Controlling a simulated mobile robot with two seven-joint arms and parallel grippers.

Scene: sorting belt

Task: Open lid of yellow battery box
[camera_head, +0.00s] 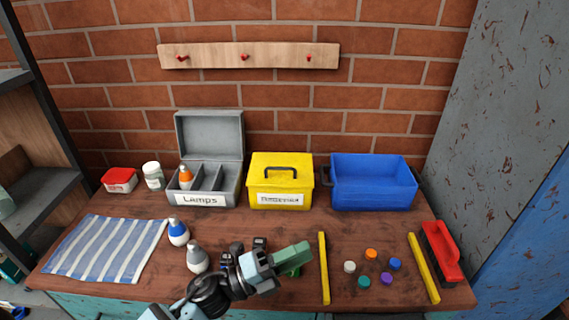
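The yellow battery box (280,172) stands at the back middle of the table, between the grey lamps box and the blue bin. Its lid is down, with a dark handle (281,170) on top and a white label (281,200) on the front. My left arm comes in from the bottom. My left gripper (248,246) is low over the front of the table, in front of the yellow box and apart from it. Its dark fingers look spread, with nothing seen between them. My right gripper is not in view.
The grey lamps box (228,135) has its lid up. The blue bin (372,180) is at right. Two bulbs, blue-and-white (178,232) and grey (197,258), stand near my arm. A yellow bar (323,268) and several coloured caps (371,255) lie at right. A striped cloth (105,248) lies left.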

